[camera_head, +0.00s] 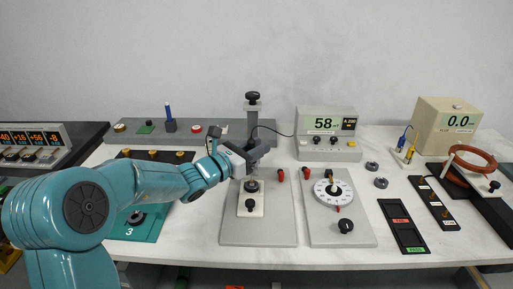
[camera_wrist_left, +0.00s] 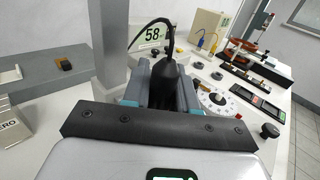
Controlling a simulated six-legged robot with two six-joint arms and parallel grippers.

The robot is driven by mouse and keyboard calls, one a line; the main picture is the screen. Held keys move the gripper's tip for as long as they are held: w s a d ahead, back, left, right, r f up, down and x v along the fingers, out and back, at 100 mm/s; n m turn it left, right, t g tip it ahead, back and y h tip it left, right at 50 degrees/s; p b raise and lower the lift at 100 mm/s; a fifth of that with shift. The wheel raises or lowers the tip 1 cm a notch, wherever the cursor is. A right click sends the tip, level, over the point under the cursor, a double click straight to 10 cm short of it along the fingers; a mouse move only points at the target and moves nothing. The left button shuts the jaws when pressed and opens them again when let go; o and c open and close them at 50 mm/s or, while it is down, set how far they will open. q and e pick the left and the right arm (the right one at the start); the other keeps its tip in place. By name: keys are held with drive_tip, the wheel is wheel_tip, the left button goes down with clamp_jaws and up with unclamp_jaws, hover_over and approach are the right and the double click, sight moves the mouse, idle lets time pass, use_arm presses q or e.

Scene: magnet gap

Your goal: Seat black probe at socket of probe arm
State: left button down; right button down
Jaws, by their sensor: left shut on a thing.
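My left gripper (camera_head: 256,153) is beside the grey upright post (camera_head: 252,115) with a black knob on top, over the grey base plate (camera_head: 283,225). In the left wrist view, my left gripper (camera_wrist_left: 172,88) is shut on the black probe (camera_wrist_left: 174,72), which is tapered and has a black cable rising from its top. The probe stands roughly along the fingers. In the head view the gripper covers most of the probe and the socket of the probe arm, so I cannot tell whether they touch. My right gripper is out of view.
A black round part (camera_head: 251,186) sits on a light block below the gripper. A white dial (camera_head: 333,192) stands on a plate to the right. A meter reading 58 (camera_head: 325,123) is behind. Black trays (camera_head: 389,211) lie at right.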

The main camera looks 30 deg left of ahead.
use_arm(q)
drive_tip(key=shift+f+b, duration=0.5)
drive_tip(key=shift+f, duration=0.1)
drive_tip(key=c, duration=0.8)
unclamp_jaws()
drive_tip(key=v, duration=1.6)
drive_tip(key=shift+s+a, duration=0.15)
